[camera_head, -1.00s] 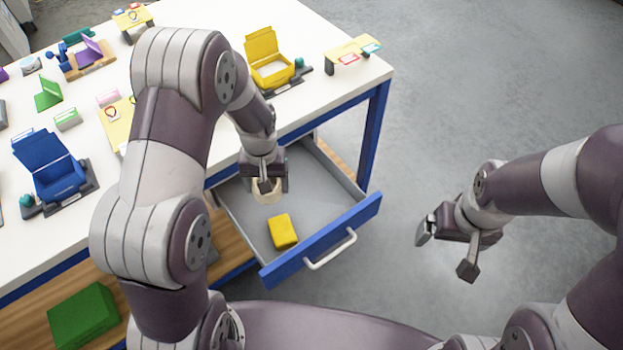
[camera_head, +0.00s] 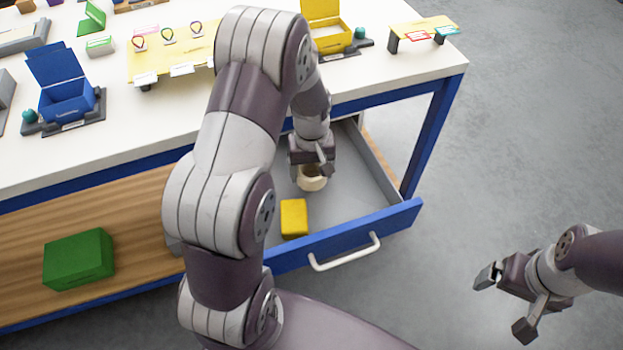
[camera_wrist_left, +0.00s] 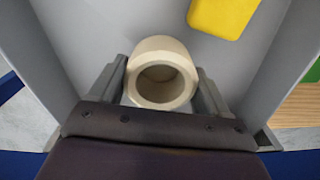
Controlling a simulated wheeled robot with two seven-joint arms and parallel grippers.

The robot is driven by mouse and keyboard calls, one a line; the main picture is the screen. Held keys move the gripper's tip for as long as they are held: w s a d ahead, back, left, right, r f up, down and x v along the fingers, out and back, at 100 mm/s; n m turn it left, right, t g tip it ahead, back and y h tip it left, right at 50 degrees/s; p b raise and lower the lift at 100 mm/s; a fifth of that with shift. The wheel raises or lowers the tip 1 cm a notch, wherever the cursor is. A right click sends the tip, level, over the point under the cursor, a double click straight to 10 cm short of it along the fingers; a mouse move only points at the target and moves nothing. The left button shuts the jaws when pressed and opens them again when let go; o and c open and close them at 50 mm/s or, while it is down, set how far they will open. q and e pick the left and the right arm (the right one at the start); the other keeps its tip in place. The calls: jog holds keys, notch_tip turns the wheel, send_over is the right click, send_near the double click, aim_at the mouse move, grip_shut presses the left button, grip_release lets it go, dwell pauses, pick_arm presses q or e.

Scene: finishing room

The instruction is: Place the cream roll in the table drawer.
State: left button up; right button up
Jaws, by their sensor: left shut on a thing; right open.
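The cream roll (camera_head: 313,183) is held by my left gripper (camera_head: 312,170) inside the open table drawer (camera_head: 365,235). In the left wrist view, the roll (camera_wrist_left: 162,72) sits between the two fingers (camera_wrist_left: 165,88), its round hole facing the camera. The drawer's grey floor lies below it; I cannot tell whether the roll touches it. The drawer has a blue front and a white handle. My right gripper (camera_head: 506,302) is open and empty, over the floor right of the drawer.
A yellow block (camera_head: 294,218) lies in the drawer, nearer the front than the roll. A green box (camera_head: 79,259) stands on the wooden lower shelf (camera_head: 140,212). The white tabletop (camera_head: 145,114) above carries boxes and stands. Grey floor is clear at right.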

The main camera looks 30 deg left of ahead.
aim_at(311, 179)
pick_arm(q)
notch_tip(311, 179, down, 3)
jog(key=shift+s+f, duration=0.1)
jog(key=shift+f, duration=0.25)
jog(key=shift+f, duration=0.1)
jog(key=o, duration=1)
jog(key=shift+r, duration=0.25)
notch_tip(311, 179, up, 12)
jog(key=p, duration=0.1)
jog(key=s+d+m, duration=0.2)
jog(key=s, duration=0.2)
jog(key=s+d+r+m+t, duration=0.1)
jog(key=s+d+m, duration=0.2)
jog(key=s, duration=0.1)
jog(key=s+d+m, duration=0.2)
jog(key=s+m, duration=0.1)
jog(key=shift+s+d+r, duration=0.25)
jog(key=shift+s+d, duration=0.1)
jog(key=shift+s, duration=0.05)
